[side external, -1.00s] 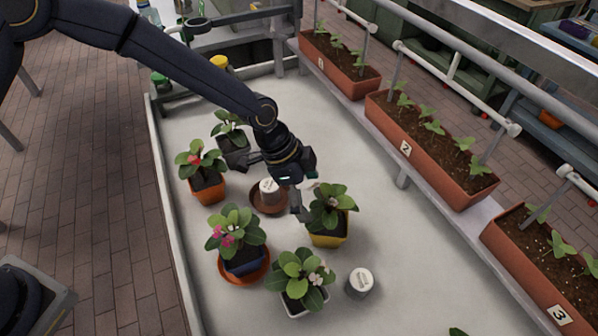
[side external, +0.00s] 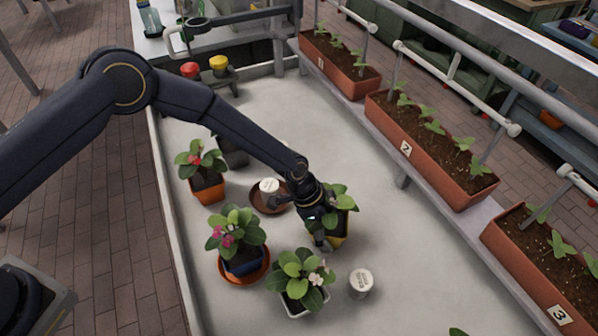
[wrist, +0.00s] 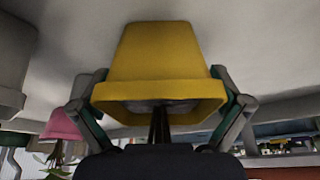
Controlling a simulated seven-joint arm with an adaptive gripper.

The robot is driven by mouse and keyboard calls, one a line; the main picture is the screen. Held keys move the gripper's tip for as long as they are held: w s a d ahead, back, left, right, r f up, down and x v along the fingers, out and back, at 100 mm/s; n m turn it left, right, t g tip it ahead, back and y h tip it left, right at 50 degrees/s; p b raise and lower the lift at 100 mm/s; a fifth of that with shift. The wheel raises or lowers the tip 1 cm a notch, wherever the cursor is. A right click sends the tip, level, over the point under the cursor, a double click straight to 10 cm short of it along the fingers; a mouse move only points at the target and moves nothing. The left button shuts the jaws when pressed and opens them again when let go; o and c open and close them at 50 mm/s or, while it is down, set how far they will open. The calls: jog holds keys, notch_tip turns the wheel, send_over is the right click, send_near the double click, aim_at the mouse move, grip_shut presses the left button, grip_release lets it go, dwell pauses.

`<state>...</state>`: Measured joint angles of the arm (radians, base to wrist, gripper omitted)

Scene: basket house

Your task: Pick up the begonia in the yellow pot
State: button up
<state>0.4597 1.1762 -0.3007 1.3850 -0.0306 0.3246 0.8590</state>
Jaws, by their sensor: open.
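The begonia (side external: 343,196) in the yellow pot (side external: 338,241) stands on the pale bench top, partly hidden behind my gripper (side external: 322,236) in the side view. My gripper is low beside the pot, at its left and front. In the wrist view, which looks upside down, the yellow pot (wrist: 160,55) fills the middle. My gripper's two fingers (wrist: 160,108) are open, one on each side of the pot's rim. Whether either finger touches the pot cannot be told. The plant's leaves are not clear in the wrist view.
A white-potted plant (side external: 297,284), a blue-potted plant (side external: 240,250) on a saucer and an orange-potted plant (side external: 206,184) stand nearby. Planter boxes (side external: 430,150) line the right side.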

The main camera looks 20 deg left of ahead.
jog(key=c, duration=1.2)
